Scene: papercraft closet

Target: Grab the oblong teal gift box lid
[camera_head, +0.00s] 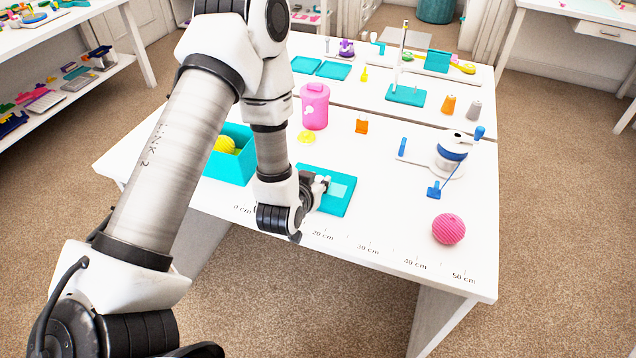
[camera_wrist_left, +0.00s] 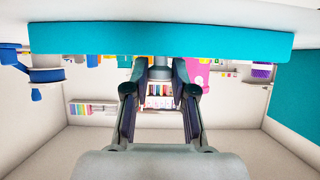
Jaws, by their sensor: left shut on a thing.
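The oblong teal gift box lid (camera_head: 338,204) lies on the white table near its front edge, just right of the open teal box (camera_head: 228,168). A paler rectangle shows on its top. My left gripper (camera_head: 320,184) is at the lid's left part and partly covers it. In the left wrist view, the lid (camera_wrist_left: 160,42) spans the top of the picture as a wide teal band, and the fingertips of my left gripper (camera_wrist_left: 160,64) meet its edge. The gripper is shut on the lid. The exact contact is partly hidden. My right gripper is not in view.
A yellow ball (camera_head: 224,145) sits in the teal box. A pink ball (camera_head: 447,229) and a white-and-blue device (camera_head: 449,157) are to the right. The table between lid and pink ball is clear.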

